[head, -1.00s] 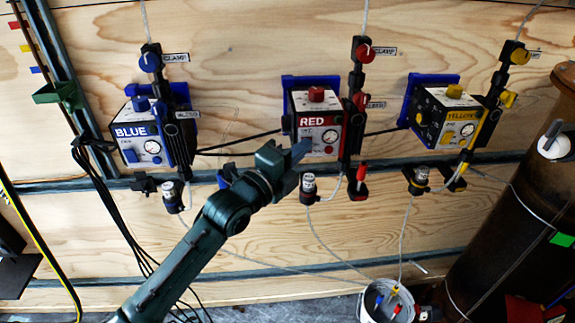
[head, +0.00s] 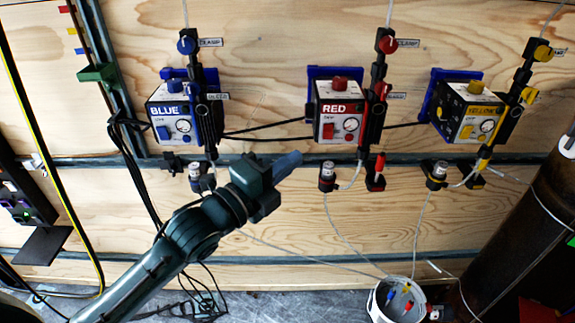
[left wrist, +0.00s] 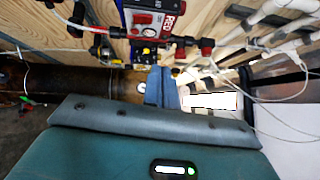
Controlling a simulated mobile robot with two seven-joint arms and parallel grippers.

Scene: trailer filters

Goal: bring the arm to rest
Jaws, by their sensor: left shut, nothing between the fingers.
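My left arm comes in from the lower left in the head view. Its gripper (head: 287,165) is shut and empty, with the blue fingers together and pointing right. It is in front of the wooden wall, below and left of the RED box (head: 339,112). In the left wrist view the closed fingers (left wrist: 161,87) show at the centre, with the red box (left wrist: 150,22) beyond them near the top. My right gripper is in neither view.
A BLUE box (head: 172,115) and a YELLOW box (head: 468,112) are also mounted on the wall (head: 270,60). A white bucket (head: 397,301) stands at the lower right. A dark cylinder (head: 510,240) stands at the right edge. Thin tubes and black cables hang along the wall.

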